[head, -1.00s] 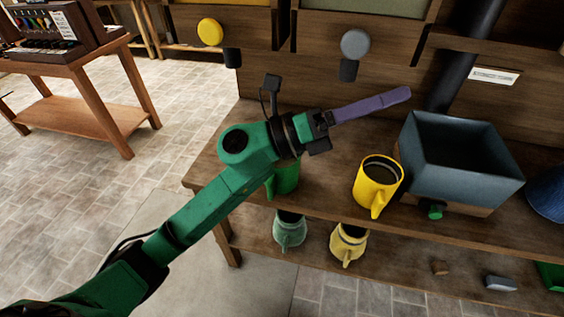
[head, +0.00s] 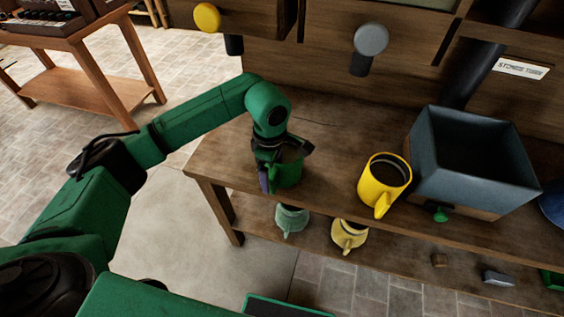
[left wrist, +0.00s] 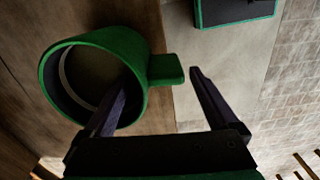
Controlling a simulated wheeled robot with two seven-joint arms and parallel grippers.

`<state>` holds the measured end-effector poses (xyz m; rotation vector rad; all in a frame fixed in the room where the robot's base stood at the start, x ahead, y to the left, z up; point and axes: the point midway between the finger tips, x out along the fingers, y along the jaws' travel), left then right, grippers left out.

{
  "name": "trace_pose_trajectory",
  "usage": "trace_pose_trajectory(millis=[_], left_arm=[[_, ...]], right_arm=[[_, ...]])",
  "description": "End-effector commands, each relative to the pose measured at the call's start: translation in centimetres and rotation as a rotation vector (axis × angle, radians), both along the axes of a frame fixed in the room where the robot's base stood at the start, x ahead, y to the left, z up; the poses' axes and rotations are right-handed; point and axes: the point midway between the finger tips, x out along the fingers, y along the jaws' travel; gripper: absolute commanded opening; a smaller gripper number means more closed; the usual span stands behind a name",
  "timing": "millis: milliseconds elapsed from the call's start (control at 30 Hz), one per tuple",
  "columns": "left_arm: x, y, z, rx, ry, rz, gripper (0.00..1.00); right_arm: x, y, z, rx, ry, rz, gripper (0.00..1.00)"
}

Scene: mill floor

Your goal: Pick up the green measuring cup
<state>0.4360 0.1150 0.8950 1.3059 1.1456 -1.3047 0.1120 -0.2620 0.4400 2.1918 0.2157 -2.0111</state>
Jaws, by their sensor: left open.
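The green measuring cup (head: 290,174) stands on the top of the wooden bench, near its left end. My left gripper (head: 266,178) is over it, pointing down, and hides part of the cup. In the left wrist view the cup (left wrist: 98,42) shows its open mouth, with its handle pointing right. The left gripper (left wrist: 162,73) is open there. One finger overlaps the cup's mouth and the other is to the right of the handle, so the handle lies between them. I cannot tell whether either finger touches the cup. My right gripper is not in view.
A yellow cup (head: 383,182) and a blue-grey open bin (head: 470,165) stand right of the green cup on the bench top (head: 330,130). A paler green cup (head: 291,220) and a pale yellow cup (head: 348,236) are on the lower shelf. Drawers stand behind.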

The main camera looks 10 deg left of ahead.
Motion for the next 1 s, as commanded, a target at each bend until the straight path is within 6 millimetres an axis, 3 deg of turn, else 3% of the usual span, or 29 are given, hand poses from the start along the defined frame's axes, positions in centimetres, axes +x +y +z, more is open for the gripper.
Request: trace_pose_trajectory(millis=[100,233,467,700,1000], left_arm=[[-0.6,-0.5,-1.7,0.0,0.008,-0.001,0.93],[-0.6,-0.5,-4.1,-0.001,0.004,0.001,0.93],[-0.5,-0.5,-4.6,-0.002,0.001,-0.001,0.93],[-0.5,-0.5,-4.5,-0.002,0.001,0.0,0.01],[-0.4,-0.5,-4.4,-0.003,-0.002,0.0,0.0]], right_arm=[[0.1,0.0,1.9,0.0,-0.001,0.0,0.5],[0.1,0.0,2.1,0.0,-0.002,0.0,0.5],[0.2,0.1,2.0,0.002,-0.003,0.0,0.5],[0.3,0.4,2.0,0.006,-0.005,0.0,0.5],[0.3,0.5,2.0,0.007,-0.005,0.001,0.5]])
